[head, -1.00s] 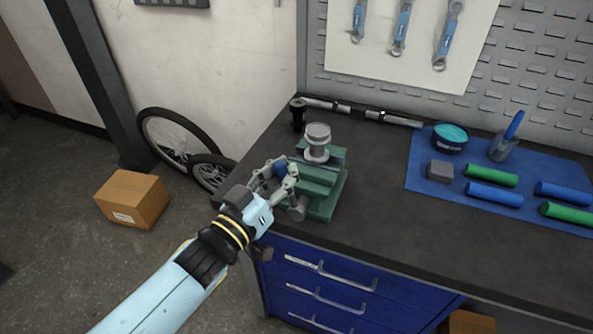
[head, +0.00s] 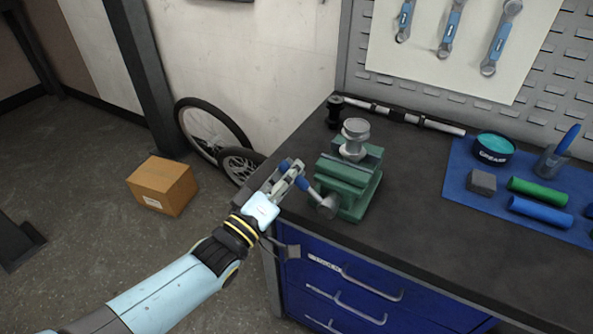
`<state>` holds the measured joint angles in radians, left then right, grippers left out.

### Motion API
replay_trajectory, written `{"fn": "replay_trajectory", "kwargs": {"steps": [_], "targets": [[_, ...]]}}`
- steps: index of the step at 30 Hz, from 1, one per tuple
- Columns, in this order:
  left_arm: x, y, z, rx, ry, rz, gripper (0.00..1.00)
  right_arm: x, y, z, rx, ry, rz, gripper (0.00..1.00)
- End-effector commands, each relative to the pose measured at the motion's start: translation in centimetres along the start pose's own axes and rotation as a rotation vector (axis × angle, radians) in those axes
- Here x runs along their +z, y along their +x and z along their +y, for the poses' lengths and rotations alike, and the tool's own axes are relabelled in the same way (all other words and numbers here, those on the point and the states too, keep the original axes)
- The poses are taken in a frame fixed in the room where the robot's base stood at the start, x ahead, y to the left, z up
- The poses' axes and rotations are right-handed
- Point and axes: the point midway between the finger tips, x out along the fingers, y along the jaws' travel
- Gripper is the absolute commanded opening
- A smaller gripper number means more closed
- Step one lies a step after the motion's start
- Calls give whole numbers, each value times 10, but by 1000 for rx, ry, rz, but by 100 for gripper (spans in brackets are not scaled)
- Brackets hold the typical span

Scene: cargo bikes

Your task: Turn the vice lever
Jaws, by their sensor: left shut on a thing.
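The green vice (head: 352,172) stands at the left front corner of the dark workbench. A grey round screw end (head: 327,207) sticks out of its front. The vice lever (head: 307,189), with a blue grip, slants up and left from that screw end. My left gripper (head: 294,179) is at the upper left of the lever, left of the vice, with its fingers shut on the lever. The fingers partly hide the lever's outer end. A grey metal spool-like part (head: 354,139) sits on top of the vice. My right gripper is not in view.
Blue drawers (head: 340,285) with handles are below the bench top (head: 420,215). A blue mat (head: 462,180) with a grease tin (head: 493,149) and blue and green rolls lies right. A cardboard box (head: 163,186) and wheels (head: 212,132) are on the floor left.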

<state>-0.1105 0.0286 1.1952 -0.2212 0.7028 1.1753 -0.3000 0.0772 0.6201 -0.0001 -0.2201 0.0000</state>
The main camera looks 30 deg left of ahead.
Motion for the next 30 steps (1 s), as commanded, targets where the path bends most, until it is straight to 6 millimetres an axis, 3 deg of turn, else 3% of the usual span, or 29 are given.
{"fn": "replay_trajectory", "kwargs": {"steps": [1, 15, 16, 23, 30], "targets": [[4, -7, -6, -15, -3, -10, 0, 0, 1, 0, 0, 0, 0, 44], [4, -7, -8, -17, -21, -6, 0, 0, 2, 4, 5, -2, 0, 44], [4, -7, -8, -17, -21, -6, 13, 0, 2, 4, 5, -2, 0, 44], [3, -5, -6, -12, -19, -3, 43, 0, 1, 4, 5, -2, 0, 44], [2, -3, -4, -7, -18, -1, 44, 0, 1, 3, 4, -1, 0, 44]]}}
